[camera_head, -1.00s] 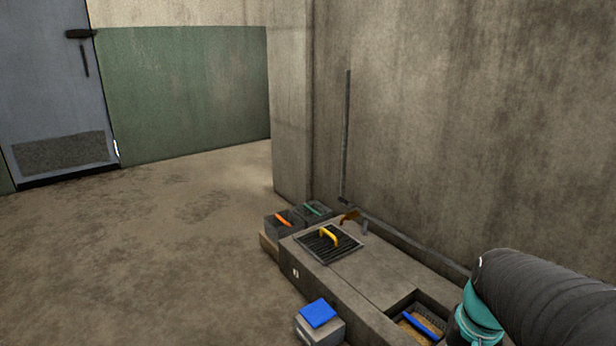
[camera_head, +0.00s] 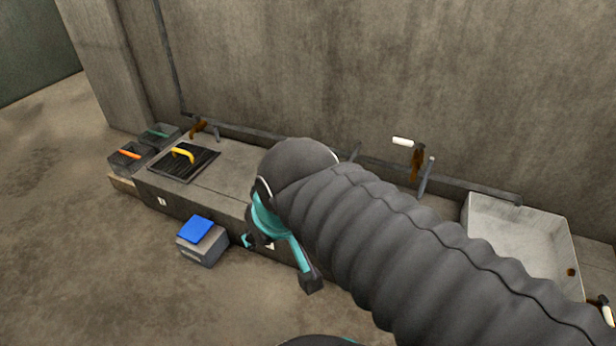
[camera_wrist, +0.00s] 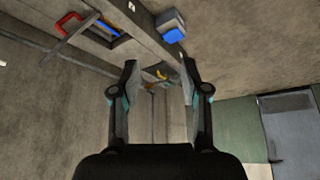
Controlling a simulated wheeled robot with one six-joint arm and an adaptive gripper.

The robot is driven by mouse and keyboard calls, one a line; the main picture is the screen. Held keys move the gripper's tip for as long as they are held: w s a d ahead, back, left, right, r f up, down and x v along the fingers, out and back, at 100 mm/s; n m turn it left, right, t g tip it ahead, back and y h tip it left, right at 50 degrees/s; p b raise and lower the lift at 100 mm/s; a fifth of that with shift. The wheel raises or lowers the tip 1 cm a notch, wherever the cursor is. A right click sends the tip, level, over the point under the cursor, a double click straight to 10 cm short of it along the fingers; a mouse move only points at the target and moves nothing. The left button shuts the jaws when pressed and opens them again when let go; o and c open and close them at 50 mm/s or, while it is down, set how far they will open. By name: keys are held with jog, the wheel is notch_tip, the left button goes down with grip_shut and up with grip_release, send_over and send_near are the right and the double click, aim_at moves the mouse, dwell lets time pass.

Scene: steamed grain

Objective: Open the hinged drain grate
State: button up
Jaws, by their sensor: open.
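The drain grate (camera_head: 184,171) is a dark slatted square lying flat and closed in the top of a long concrete bench, at the left in the head view. A yellow handle (camera_head: 184,153) stands on it. My gripper (camera_head: 278,263) is open and empty, in front of the bench and to the right of the grate. In the wrist view my gripper (camera_wrist: 160,66) has its fingers spread, with a small yellow piece (camera_wrist: 161,74), likely the handle, far off between them. The grate's slats are too small to make out there.
Two dark bins with an orange handle (camera_head: 129,154) and a green handle (camera_head: 155,134) stand beyond the grate. A grey box with a blue top (camera_head: 196,229) sits on the floor before the bench. A white basin (camera_head: 520,238) is at the right. Open floor lies left.

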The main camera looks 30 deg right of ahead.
jog(key=w+d+f+m+t+y, duration=0.2)
jog(key=d+f+m, duration=0.8)
jog(key=d+f, duration=0.2)
jog(key=w+d+f+m+t+y+b, duration=0.1)
jog(key=w+d+f+m+t+y, duration=0.2)
jog(key=d+f+m, duration=0.7)
jog(key=w+d+f+m+t+y, duration=0.2)
jog(key=d+f+m, duration=0.7)
jog(key=d+f, duration=0.5)
jog(key=shift+w+d+f+m+t+y+b, duration=0.15)
jog(key=shift+w+f+y, duration=0.1)
jog(key=shift+f, duration=0.75)
jog(key=shift+w+d+f+m+t+y+b, duration=0.1)
jog(key=shift+w+f+y, duration=0.1)
jog(key=shift+f, duration=0.75)
jog(key=shift+w+d+f+m+t+y+b, duration=0.15)
jog(key=shift+f+y, duration=0.1)
jog(key=shift+f, duration=0.75)
jog(key=w+d+r+m+t+h, duration=0.2)
jog(key=w+d+r+t, duration=0.15)
jog(key=d, duration=0.25)
jog(key=shift+m, duration=0.3)
jog(key=x, duration=0.9)
jog(key=a+r+p+x, duration=0.1)
jog(key=x, duration=0.3)
